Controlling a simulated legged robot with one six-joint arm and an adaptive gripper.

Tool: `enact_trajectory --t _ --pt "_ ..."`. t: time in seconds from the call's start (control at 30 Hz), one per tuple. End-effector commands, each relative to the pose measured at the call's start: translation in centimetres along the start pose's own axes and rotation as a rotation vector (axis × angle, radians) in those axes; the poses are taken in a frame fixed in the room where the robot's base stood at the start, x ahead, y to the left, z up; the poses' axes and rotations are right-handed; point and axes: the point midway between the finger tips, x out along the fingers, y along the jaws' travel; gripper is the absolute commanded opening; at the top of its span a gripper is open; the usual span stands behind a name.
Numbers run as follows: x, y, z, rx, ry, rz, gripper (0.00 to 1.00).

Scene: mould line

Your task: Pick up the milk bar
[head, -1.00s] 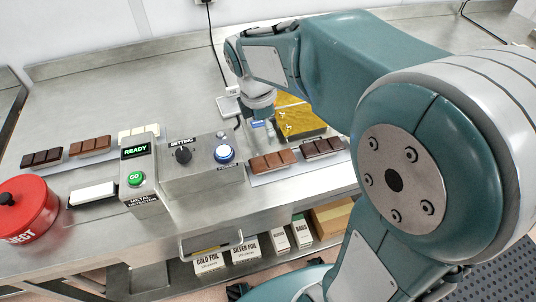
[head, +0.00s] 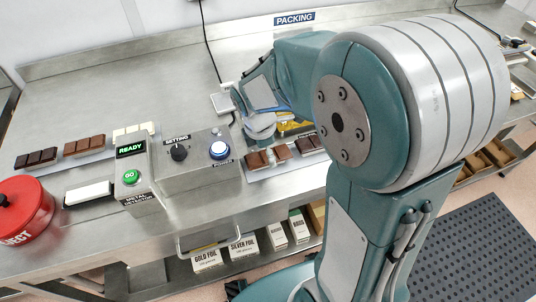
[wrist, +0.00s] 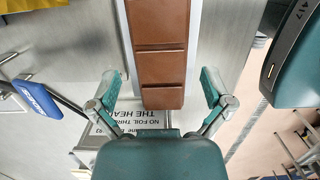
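A medium-brown milk bar (head: 257,160) of segments lies on a pale strip right of the control box. In the wrist view the milk bar (wrist: 160,50) runs up from the centre, and my gripper (wrist: 160,87) is open with one finger on each side of the bar's near end. Gaps show between both fingers and the bar. A dark bar (head: 309,145) lies just right of it in the head view, partly hidden by my arm.
The control box (head: 190,160) with knob and blue button, and the metal detector (head: 131,170) reading READY, stand close left. Dark, brown (head: 84,146) and white bars lie further left, near a red reject tub (head: 22,210). A yellow item (head: 290,126) is behind my gripper.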

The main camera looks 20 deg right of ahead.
Motion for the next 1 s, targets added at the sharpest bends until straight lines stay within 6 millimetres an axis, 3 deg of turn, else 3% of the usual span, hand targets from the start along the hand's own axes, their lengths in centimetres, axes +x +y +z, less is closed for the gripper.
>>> enact_trajectory --t 0.03,0.1,0.17,0.63,0.83,1.0 --pt "0.0 0.0 0.0 0.0 0.0 0.0 0.78" --pt "0.0 0.0 0.0 0.0 0.0 0.0 0.47" --pt "0.0 0.0 0.0 0.0 0.0 0.0 0.22" --pt "-0.5 0.0 0.1 0.0 0.0 0.0 0.21" --pt "-3.2 0.1 0.5 0.0 0.0 0.005 0.21" --pt "-6.0 -2.3 1.1 0.001 0.0 0.006 0.21"
